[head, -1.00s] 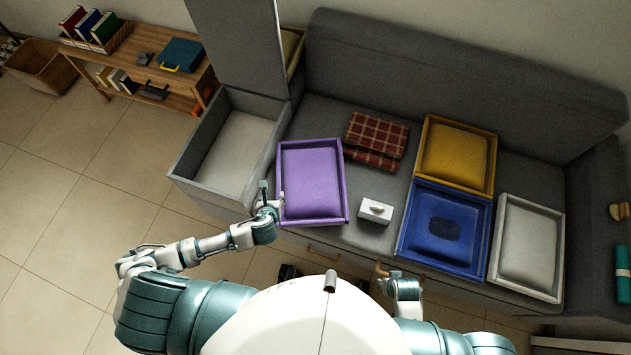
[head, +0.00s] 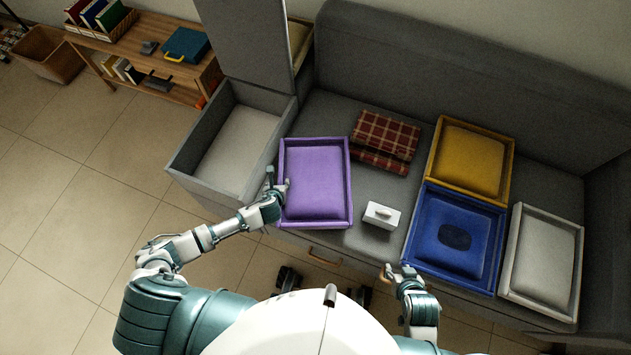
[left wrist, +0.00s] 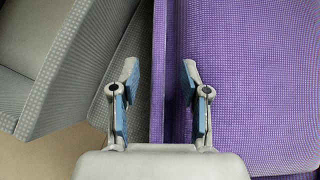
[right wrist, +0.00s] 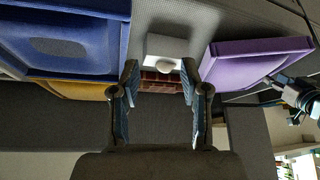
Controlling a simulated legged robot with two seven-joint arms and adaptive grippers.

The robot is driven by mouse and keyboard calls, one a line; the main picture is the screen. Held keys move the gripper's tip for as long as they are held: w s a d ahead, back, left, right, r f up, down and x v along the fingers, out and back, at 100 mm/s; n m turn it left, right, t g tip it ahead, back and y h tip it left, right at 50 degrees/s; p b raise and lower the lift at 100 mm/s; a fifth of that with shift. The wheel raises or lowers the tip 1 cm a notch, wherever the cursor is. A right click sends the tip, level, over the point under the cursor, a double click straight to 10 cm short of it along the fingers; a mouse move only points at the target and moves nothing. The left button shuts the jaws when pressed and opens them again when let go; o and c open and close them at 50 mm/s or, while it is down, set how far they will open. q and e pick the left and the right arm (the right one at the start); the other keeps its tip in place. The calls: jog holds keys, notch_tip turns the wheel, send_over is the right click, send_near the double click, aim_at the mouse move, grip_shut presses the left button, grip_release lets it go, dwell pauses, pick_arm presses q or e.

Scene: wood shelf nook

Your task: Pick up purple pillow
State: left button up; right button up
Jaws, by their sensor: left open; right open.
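The purple pillow (head: 316,182) lies in a purple tray-like frame (head: 348,190) on the grey sofa seat. My left gripper (head: 277,184) is open at the frame's left wall. In the left wrist view the left gripper (left wrist: 160,85) has its fingers on either side of that wall (left wrist: 158,120), with the pillow (left wrist: 245,80) to the right; contact cannot be told. My right gripper (head: 398,274) is open and empty in front of the seat. In the right wrist view the right gripper (right wrist: 160,85) is apart from the purple frame (right wrist: 255,47).
A white box (head: 381,215) and a folded plaid blanket (head: 385,138) lie right of the purple frame. Yellow (head: 443,160), blue (head: 408,238) and white (head: 512,250) trays stand further right. An open grey storage compartment (head: 205,130) with a raised lid (head: 245,40) is at left.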

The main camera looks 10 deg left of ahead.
pick_arm(q)
jog(key=shift+x, duration=0.9)
jog(key=shift+w+f, duration=0.1)
jog(key=shift+a, duration=0.15)
grip_shut()
pick_arm(e)
jog(key=w+t, duration=0.1)
jog(key=w+a+r, duration=0.1)
jog(key=w, duration=0.1)
jog(key=shift+a+t, duration=0.15)
jog(key=shift+t, duration=0.25)
jog(key=shift+s, duration=0.1)
